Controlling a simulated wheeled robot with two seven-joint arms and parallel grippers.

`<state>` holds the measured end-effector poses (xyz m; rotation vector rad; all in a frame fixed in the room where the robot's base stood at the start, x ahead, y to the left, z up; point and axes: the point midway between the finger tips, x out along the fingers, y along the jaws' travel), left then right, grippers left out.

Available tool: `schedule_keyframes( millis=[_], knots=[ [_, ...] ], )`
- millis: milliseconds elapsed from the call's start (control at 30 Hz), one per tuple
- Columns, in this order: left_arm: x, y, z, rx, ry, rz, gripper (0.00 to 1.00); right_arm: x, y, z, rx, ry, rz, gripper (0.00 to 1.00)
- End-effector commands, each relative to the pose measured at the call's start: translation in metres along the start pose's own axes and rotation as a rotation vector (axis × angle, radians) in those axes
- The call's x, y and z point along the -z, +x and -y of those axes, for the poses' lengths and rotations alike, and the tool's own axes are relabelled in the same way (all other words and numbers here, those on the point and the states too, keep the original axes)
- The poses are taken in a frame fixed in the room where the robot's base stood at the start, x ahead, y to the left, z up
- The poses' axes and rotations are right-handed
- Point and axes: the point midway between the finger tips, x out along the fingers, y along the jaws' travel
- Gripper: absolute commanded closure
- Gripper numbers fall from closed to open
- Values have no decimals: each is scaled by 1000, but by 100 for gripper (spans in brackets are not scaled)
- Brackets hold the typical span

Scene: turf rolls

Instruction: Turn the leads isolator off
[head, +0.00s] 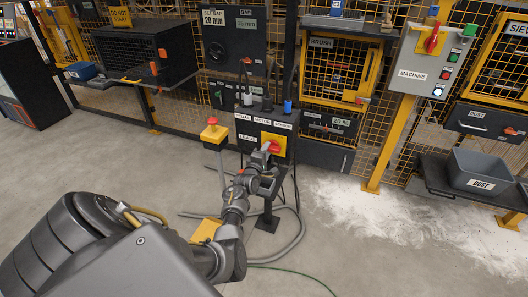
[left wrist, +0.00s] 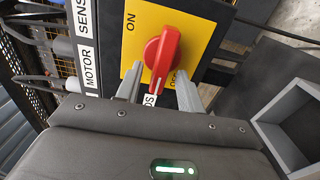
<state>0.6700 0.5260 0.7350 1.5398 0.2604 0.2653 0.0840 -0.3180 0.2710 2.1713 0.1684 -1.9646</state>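The leads isolator is a red rotary handle (head: 272,147) on a yellow plate (head: 283,138), on a dark panel beside the LEADS label (head: 248,137). In the left wrist view the red handle (left wrist: 163,52) lies along the picture's vertical, with a pale mark at its lower end. ON shows at the plate's upper left; a second word at the lower right is partly covered by a finger. My left gripper (head: 266,151) is at the handle. Its fingers (left wrist: 159,74) are open, one on each side of the handle's lower end, with visible gaps. My right gripper is not in view.
A yellow post with a red emergency button (head: 212,122) stands left of the panel. Cables and a grey hose (head: 298,232) lie on the floor below. A separate MACHINE switch box (head: 427,60) hangs at the right, above a DUST bin (head: 480,170) and spilled white powder.

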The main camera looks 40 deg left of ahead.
Motion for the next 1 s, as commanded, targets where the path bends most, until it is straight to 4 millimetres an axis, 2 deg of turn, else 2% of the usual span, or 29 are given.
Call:
schedule_keyframes(
  millis=[133, 400, 600, 767, 1000],
  knots=[
    [-1, -16, 1, 2, 1, 0, 62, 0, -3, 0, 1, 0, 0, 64],
    [0, -70, 0, 1, 1, -1, 62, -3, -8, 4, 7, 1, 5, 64],
    [1, -98, 1, 1, 0, -2, 62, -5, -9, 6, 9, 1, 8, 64],
    [1, -107, 0, 1, 0, -2, 62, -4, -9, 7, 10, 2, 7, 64],
    [1, -108, 0, 1, 0, -1, 62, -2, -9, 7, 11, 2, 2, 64]
  ],
)
